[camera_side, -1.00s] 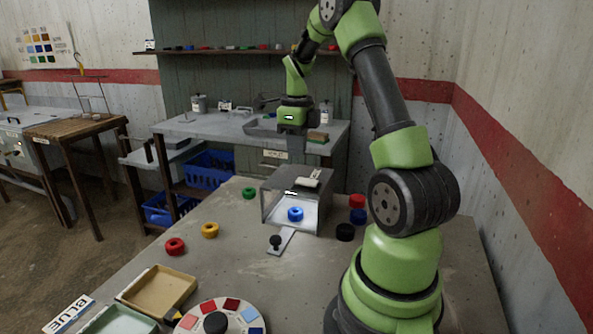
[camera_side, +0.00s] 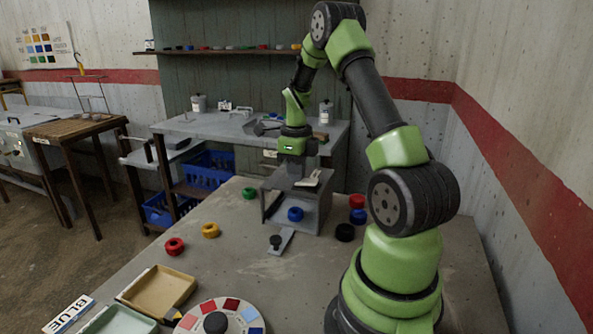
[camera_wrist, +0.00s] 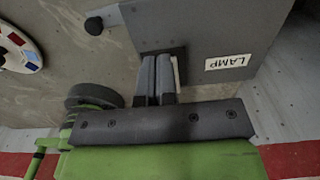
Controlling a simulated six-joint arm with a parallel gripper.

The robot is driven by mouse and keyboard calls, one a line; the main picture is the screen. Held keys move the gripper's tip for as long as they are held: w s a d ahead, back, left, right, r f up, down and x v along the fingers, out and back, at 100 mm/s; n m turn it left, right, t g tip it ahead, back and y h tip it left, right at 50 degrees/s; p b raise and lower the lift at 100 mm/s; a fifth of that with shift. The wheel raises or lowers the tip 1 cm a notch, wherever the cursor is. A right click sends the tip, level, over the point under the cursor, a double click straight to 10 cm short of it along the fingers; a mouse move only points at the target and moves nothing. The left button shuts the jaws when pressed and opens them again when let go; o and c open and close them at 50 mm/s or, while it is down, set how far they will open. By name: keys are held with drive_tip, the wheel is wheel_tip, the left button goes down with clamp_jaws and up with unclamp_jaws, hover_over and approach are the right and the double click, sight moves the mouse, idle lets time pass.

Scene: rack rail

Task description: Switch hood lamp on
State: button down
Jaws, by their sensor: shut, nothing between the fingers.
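The grey hood (camera_side: 312,213) stands on the table with its open front toward the camera. Its inside looks dull grey, and a blue puck (camera_side: 295,214) sits at the opening. My gripper (camera_side: 293,180) is at the hood's top. In the wrist view my gripper (camera_wrist: 157,98) is shut and empty, its fingertips over a dark plate (camera_wrist: 177,52) on the hood's top. A pale strip shows just right of the fingers. The fingers hide most of the switch area; contact cannot be told.
A black-knobbed slide (camera_side: 280,241) projects from the hood's front. Red (camera_side: 357,201), blue (camera_side: 358,216) and black (camera_side: 345,232) pucks stand right of it; green (camera_side: 249,193), yellow (camera_side: 210,230) and red (camera_side: 174,246) ones left. Trays and a colour dial (camera_side: 220,318) are in front.

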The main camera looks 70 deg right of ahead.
drive_tip(key=shift+r, duration=0.75)
wheel_tip(320, 180, up, 14)
drive_tip(key=w, duration=0.2)
drive_tip(key=shift+w, duration=0.15)
idle(0.6)
